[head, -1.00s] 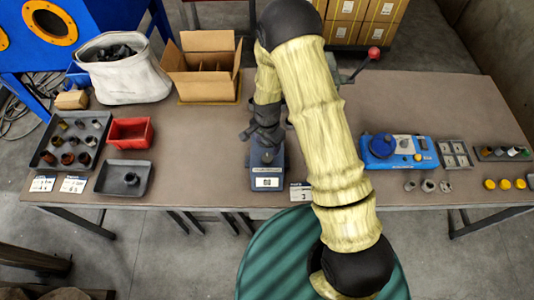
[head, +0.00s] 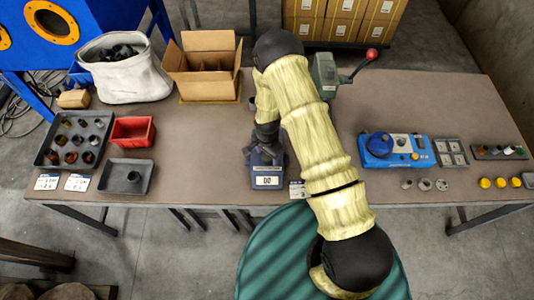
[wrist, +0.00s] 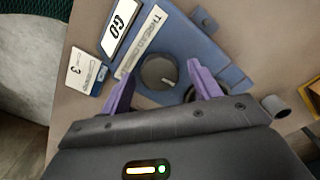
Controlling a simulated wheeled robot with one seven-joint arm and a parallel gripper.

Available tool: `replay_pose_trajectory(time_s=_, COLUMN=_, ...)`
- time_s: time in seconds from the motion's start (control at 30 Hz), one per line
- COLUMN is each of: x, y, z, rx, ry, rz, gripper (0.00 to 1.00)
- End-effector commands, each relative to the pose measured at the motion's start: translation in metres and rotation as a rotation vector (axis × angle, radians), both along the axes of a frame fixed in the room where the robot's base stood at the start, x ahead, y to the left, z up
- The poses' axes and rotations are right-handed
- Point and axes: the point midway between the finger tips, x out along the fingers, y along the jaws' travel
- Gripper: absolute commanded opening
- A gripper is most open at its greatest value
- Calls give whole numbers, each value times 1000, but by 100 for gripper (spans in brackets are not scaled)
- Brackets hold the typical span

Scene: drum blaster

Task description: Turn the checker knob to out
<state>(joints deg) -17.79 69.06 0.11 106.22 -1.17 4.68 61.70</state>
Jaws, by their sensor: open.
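The checker (head: 268,172) is a blue-grey box near the table's front edge, below my arm in the head view. A dark round opening is partly hidden behind the right finger.
A card (wrist: 85,70) marked "3" lies beside the checker. A grey ring-like part (wrist: 275,106) lies at its other side. In the head view, a grey press with a red-knobbed lever (head: 360,66) stands behind my arm.

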Motion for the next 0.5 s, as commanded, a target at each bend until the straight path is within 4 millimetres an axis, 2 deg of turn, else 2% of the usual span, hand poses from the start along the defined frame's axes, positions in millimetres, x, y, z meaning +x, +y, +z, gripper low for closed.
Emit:
replay_pose_trajectory(time_s=0.03, x=0, y=0, z=0, rx=0, ry=0, rz=0, gripper=63)
replay_pose_trajectory(time_s=0.27, x=0, y=0, z=0, rx=0, ry=0, rz=0, gripper=18)
replay_pose_trajectory(time_s=0.5, x=0, y=0, z=0, rx=0, ry=0, rz=10, gripper=18)
